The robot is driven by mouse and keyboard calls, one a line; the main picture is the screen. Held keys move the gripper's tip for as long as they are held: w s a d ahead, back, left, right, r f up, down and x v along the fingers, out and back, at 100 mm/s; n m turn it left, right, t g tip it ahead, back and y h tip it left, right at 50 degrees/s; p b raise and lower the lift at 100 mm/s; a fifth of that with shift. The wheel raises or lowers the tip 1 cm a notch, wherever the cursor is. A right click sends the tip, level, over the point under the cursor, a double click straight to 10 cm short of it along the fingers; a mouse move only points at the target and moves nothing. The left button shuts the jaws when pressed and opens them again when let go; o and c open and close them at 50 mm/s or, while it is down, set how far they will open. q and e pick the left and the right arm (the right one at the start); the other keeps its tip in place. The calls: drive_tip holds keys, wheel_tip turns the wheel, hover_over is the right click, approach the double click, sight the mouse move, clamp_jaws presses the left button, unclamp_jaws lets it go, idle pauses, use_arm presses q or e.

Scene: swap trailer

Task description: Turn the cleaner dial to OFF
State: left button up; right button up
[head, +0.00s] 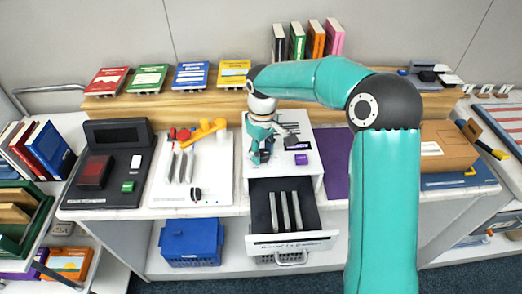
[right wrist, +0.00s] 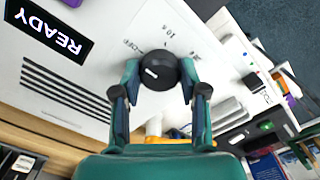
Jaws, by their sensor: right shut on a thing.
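The cleaner (head: 309,131) is a white box on the counter with a display, which reads READY in the right wrist view (right wrist: 48,35). Its round black dial (right wrist: 157,70) sits on the white top, with a white mark on the left part of its face. An OFF label and a 10 s label are printed beside it; I cannot tell which label the mark points at. My right gripper (right wrist: 158,82) is shut on the dial, one finger on each side. In the head view my right gripper (head: 262,152) hides the dial. My left gripper is not in view.
A drawer (head: 291,240) with several grey upright plates stands open below the cleaner. Left of it is a white panel (head: 213,160) with an orange tool and a knob, then a black scale-like device (head: 108,165). A brown box (head: 446,148) stands right of my arm.

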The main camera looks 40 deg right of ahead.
sight(262, 152)
drive_tip(key=shift+w+r, duration=0.2)
drive_tip(key=shift+w, duration=0.05)
drive_tip(key=o, duration=1)
drive_tip(key=shift+c, duration=0.2)
drive_tip(key=shift+o, duration=0.9)
drive_tip(key=shift+f, duration=0.1)
drive_tip(key=shift+s, duration=0.1)
wheel_tip(262, 152, up, 12)
drive_tip(key=shift+f, duration=0.1)
